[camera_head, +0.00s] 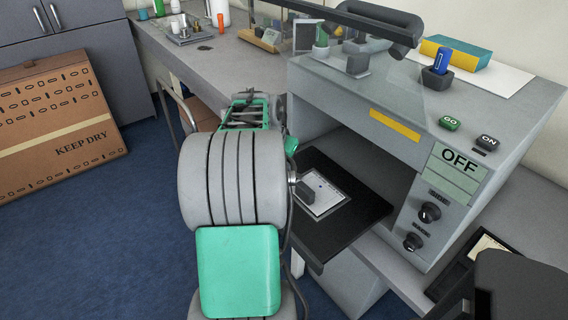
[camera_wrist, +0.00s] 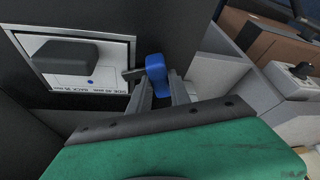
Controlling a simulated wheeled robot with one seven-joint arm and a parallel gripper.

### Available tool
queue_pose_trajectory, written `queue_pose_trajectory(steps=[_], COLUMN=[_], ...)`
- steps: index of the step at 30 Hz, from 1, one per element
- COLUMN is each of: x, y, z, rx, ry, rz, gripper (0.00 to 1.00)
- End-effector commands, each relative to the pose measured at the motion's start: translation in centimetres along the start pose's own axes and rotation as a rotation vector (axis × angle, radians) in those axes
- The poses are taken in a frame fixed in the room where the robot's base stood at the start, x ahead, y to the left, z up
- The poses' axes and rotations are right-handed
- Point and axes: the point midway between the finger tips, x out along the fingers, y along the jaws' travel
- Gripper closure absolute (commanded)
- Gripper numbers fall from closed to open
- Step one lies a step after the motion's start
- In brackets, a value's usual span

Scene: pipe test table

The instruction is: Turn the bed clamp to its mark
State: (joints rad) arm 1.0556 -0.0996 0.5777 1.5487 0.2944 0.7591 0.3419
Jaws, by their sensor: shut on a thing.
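In the wrist view, my gripper (camera_wrist: 160,92) is shut on a blue handle with a short dark arm on its left, which looks to be the bed clamp (camera_wrist: 156,68). The dark arm points left towards a white plate (camera_wrist: 115,80) on the black bed (camera_wrist: 60,123). A dark grey block (camera_wrist: 65,53) lies on that plate. The plate carries small print and a blue dot (camera_wrist: 91,82); I cannot tell whether the dot is the clamp's mark. In the head view, the bed (camera_head: 350,228) sticks out of the machine, and my arm hides the clamp and my fingertips.
The grey machine (camera_head: 400,150) stands right of my arm, with an OFF display (camera_head: 460,160), GO button (camera_head: 449,123), ON button (camera_head: 487,142) and two black knobs (camera_head: 428,212). A bench (camera_head: 215,55) with small items runs behind. A cardboard box (camera_head: 60,115) leans at left; blue floor is clear.

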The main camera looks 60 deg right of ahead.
Motion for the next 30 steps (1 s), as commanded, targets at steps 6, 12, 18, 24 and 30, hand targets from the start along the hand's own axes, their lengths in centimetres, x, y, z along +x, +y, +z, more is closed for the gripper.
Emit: queue_pose_trajectory(steps=[6,12,18,24,30], x=[0.19,0.12,0.14,0.15,0.15], y=[0.46,0.57,0.67,0.77,0.81], z=[0.08,-0.02,-0.07,-0.12,-0.22], rx=[-0.182,-0.358,-0.534,-0.709,-0.865], ry=[-0.003,-0.003,-0.005,-0.007,-0.007], rz=[-0.073,-0.146,-0.219,-0.292,-0.357], gripper=[1.00,1.00,1.00,1.00,1.00])
